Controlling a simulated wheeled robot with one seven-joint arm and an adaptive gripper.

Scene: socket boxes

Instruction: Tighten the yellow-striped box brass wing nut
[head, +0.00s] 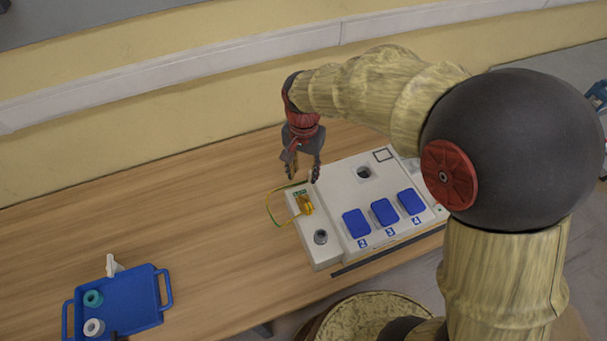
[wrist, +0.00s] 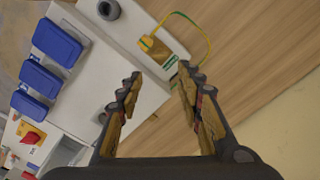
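A white box (head: 335,228) with blue lids stands on the wooden table. On its left strip sits a yellow, brass-coloured piece (head: 305,204) with a yellow-green striped wire (head: 268,209) looping off it. In the wrist view the same piece (wrist: 153,45) lies beyond my fingertips, beside a small green label (wrist: 170,62). I cannot make out the wing nut's shape. My gripper (head: 303,173) points down just behind that piece, above the box's rear left edge. In the wrist view my gripper (wrist: 159,77) is open, with nothing between its fingers.
A grey round knob (head: 320,237) stands at the strip's front. Blue lids (head: 384,212) and a dark round hole (head: 364,173) are on the box's right part. A blue tray (head: 121,303) holds small parts at the front left. The table between tray and box is clear.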

